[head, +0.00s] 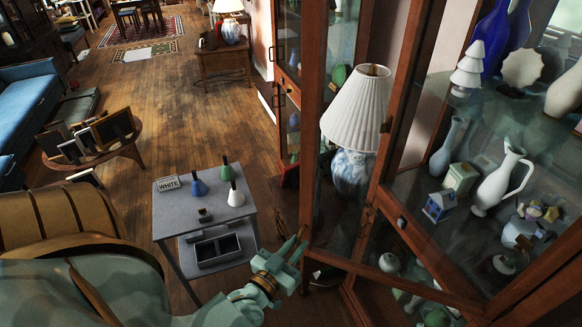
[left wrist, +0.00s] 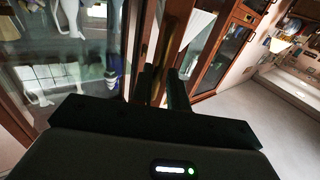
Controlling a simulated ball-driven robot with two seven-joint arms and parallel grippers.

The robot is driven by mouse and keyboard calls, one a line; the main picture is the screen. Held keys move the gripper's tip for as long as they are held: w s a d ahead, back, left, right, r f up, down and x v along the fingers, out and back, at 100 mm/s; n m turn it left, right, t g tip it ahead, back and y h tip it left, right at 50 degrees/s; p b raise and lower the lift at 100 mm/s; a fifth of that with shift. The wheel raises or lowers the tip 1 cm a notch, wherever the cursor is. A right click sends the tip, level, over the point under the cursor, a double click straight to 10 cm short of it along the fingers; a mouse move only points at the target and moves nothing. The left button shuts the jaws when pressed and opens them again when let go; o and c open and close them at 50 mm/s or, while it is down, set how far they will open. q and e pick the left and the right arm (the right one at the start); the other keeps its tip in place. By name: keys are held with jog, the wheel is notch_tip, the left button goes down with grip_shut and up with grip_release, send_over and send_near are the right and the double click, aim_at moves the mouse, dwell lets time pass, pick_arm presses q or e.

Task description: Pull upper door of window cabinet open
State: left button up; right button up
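The window cabinet (head: 388,175) stands at the right in the head view, with glass and dark red-brown wooden frames. Its upper door (head: 313,120) stands swung out, its free edge to the left, and a lamp shows through the glass. My left gripper (head: 294,248) is at the lower free corner of this door. In the left wrist view its two dark fingers (left wrist: 164,88) stand apart on either side of a brown strip of the frame; I cannot tell whether they touch it. My right gripper is out of view.
A white pitcher (head: 501,180) and several vases stand on the cabinet shelf. A small grey table (head: 205,222) with bottles and a "WHITE" sign stands close left of the door. A white-shaded lamp (head: 358,108) stands behind the door. Wooden floor (head: 185,110) is open further back.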

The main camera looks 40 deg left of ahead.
pick_arm(q)
jog(key=s+d+p, duration=0.1)
jog(key=s+d, duration=0.3)
jog(key=s, duration=0.4)
jog(key=s+d+p, duration=0.1)
jog(key=s+d, duration=0.3)
jog(key=s, duration=0.4)
jog(key=shift+d, duration=0.3)
dwell(0.4)
